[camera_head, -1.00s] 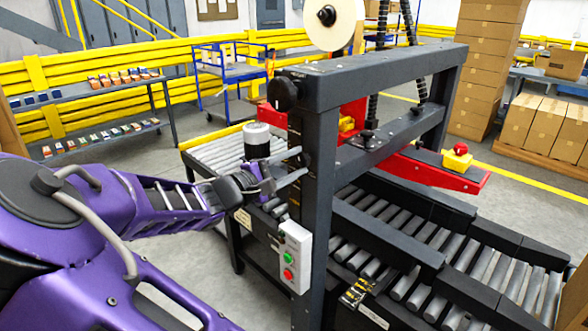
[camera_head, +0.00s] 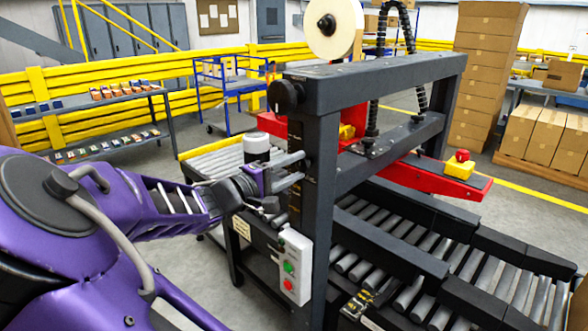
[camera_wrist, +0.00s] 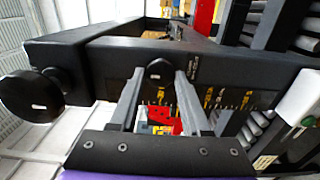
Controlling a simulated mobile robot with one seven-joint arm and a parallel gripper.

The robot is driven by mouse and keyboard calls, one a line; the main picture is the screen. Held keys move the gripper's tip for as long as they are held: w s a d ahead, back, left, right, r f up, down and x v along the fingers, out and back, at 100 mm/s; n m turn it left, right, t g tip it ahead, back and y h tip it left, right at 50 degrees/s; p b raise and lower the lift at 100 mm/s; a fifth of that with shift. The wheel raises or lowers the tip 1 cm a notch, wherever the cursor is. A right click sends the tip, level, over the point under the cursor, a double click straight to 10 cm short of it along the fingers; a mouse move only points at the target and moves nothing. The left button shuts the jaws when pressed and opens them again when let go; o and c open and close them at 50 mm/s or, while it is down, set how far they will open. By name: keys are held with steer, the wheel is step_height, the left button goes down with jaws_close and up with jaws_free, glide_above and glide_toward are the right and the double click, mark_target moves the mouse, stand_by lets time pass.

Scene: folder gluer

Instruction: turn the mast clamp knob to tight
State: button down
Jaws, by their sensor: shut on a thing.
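The mast clamp knob is a small round black knob (camera_wrist: 160,72) on the dark post of the folder gluer. A small pale mark shows on its face. In the wrist view it sits between the tips of my two grey fingers. My gripper (camera_wrist: 158,76) is shut on it, one finger on each side. In the head view my gripper (camera_head: 300,168) reaches in from the left to the post (camera_head: 312,195). The knob is hard to make out there, largely hidden by the fingers.
A larger black knob (camera_head: 284,96) sits higher on the frame; it also shows in the wrist view (camera_wrist: 30,95). A control box (camera_head: 295,266) with green and red buttons hangs below my gripper. A dark crossbeam (camera_head: 380,80) runs above. Rollers (camera_head: 385,215) lie beyond the post.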

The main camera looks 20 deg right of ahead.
steer(key=shift+c, duration=1.9)
jaws_free()
steer(key=shift+a, duration=0.1)
steer(key=p+v, duration=0.2)
steer(key=v, duration=1.5)
steer(key=shift+a, duration=0.15)
steer(key=shift+s, duration=0.1)
